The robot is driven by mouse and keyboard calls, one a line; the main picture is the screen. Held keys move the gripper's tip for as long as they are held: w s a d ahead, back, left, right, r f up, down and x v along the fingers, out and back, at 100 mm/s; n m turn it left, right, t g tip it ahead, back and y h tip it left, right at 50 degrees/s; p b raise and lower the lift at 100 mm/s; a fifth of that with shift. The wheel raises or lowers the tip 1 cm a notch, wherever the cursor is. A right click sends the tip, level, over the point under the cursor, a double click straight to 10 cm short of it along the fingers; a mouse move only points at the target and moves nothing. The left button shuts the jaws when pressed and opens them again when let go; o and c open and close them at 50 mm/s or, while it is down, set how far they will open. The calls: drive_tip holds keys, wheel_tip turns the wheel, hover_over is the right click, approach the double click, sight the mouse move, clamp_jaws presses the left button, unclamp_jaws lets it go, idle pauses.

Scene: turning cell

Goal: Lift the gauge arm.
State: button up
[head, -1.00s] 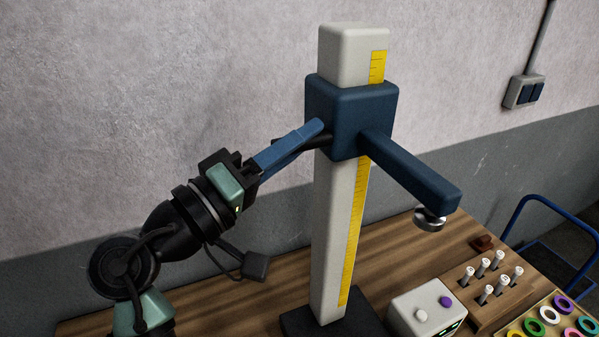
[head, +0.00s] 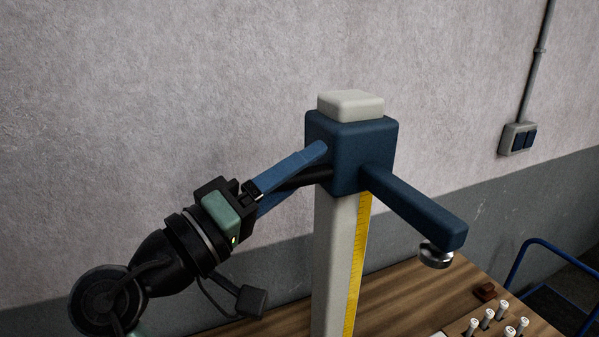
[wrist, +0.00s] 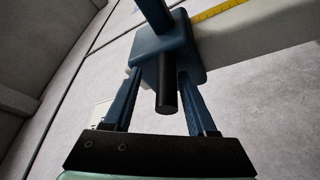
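The gauge arm is a dark blue block (head: 350,153) around a pale upright column (head: 335,265), with a blue beam (head: 415,206) reaching right to a round metal tip (head: 436,256). The block sits close under the column's top. A black bar handle (head: 307,178) sticks out of its left side. My gripper (head: 322,160) has its blue fingers above and below this bar.
A yellow scale (head: 357,265) runs down the column. The wooden bench (head: 400,290) lies below, with white pegs (head: 487,318) in a rack at lower right. A blue trolley rail (head: 560,255) stands at the far right. The space above the column is free.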

drive_tip(key=shift+a+f, duration=0.1)
drive_tip(key=shift+f, duration=0.1)
drive_tip(key=shift+s+a+f+b, duration=0.15)
drive_tip(key=shift+s+a+b, duration=0.1)
drive_tip(key=shift+b, duration=0.1)
drive_tip(key=b+v, duration=0.5)
drive_tip(key=v, duration=0.7)
drive_tip(key=shift+r, duration=0.3)
drive_tip(key=shift+s, duration=0.15)
